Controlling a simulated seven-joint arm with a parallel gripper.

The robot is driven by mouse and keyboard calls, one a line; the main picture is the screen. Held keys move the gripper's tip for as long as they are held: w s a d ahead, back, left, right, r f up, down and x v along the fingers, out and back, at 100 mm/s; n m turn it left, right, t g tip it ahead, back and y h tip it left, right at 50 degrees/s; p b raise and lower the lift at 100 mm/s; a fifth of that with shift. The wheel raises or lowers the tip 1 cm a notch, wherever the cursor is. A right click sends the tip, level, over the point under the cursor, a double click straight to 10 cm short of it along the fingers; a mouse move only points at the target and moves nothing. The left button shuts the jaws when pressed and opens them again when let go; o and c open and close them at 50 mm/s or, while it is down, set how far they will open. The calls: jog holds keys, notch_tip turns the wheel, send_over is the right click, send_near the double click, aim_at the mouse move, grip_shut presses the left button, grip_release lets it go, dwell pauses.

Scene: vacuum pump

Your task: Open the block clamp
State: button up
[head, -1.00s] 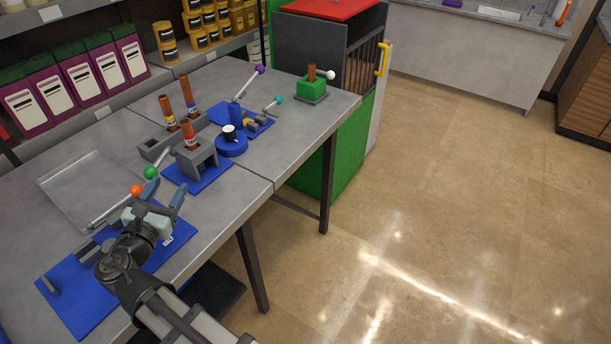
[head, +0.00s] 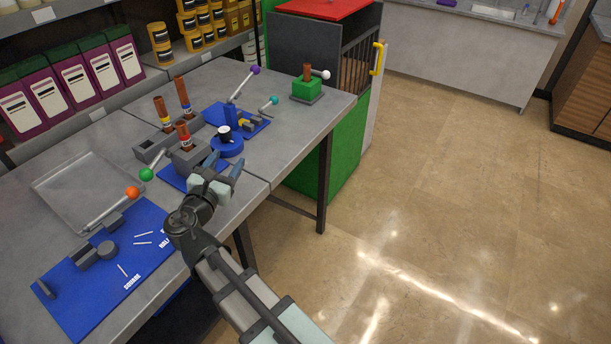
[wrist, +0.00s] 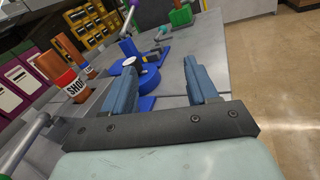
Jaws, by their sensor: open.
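Several lever fixtures stand on the grey tables, and I cannot tell for sure which is the block clamp. A grey block fixture (head: 190,158) on a blue plate holds a brown tube (head: 184,134) and has a lever with a green knob (head: 146,174). A green block (head: 306,90) with a brown tube and a white-knobbed lever (head: 326,75) stands at the far right end. My gripper (head: 224,165) is open and empty, just right of the grey block fixture near the table edge. Its two blue fingers (wrist: 160,68) show in the wrist view, apart with nothing between them.
A blue mat (head: 155,222) with an orange-knobbed lever (head: 132,193) lies at the front left. A round blue part (head: 228,148) and purple- (head: 255,70) and teal-knobbed (head: 274,100) levers stand beyond my gripper. A clear tray (head: 80,185) lies at left. Open floor (head: 430,200) is at right.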

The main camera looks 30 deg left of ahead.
jog(key=shift+m+h, duration=0.7)
jog(key=shift+h, duration=0.2)
jog(key=w+d, duration=0.1)
jog(key=w, duration=0.1)
jog(key=w+d+f, duration=0.1)
jog(key=w+d, duration=0.1)
jog(key=w, duration=0.1)
jog(key=w+d, duration=0.1)
jog(key=w, duration=0.2)
jog(key=shift+w+d+f, duration=0.15)
jog(key=shift+d+f, duration=0.25)
jog(key=w+d+f+m+g+h, duration=0.1)
jog(key=w+d+f+m+h, duration=0.2)
jog(key=w+d+f, duration=0.4)
jog(key=shift+w+d+f, duration=0.2)
jog(key=shift+d+f, duration=0.35)
jog(key=shift+f, duration=0.2)
jog(key=shift+c, duration=0.2)
